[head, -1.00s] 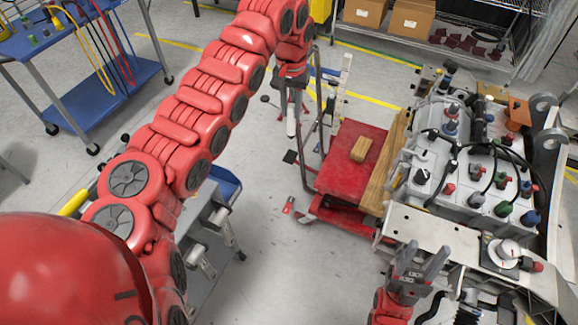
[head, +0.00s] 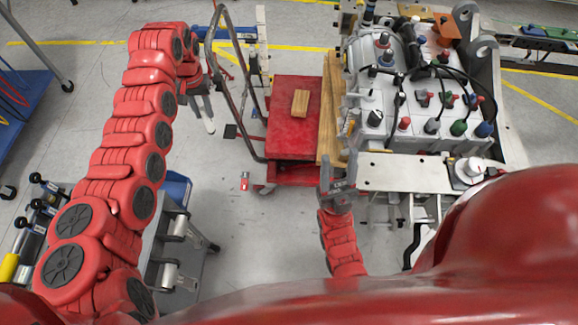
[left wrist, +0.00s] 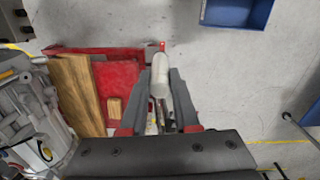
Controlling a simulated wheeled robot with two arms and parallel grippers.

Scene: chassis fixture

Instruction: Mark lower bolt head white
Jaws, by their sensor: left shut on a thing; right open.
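My left gripper (head: 205,105) is shut on a white marker-like stick (head: 209,126), held in the air left of the red cart. The stick also shows in the left wrist view (left wrist: 160,76), upright between the two dark fingers (left wrist: 170,95). My right gripper (head: 338,178) is open and empty, fingers pointing up the picture, near the front left corner of the fixture plate. The grey chassis fixture (head: 398,65) stands at the right with several coloured caps and black cables. I cannot tell which part is the lower bolt head.
A red cart (head: 283,130) carrying a small wooden block (head: 300,102) stands left of the fixture, with a wooden board (head: 329,120) between them. A metal-plated bench edge (head: 405,174) faces me.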

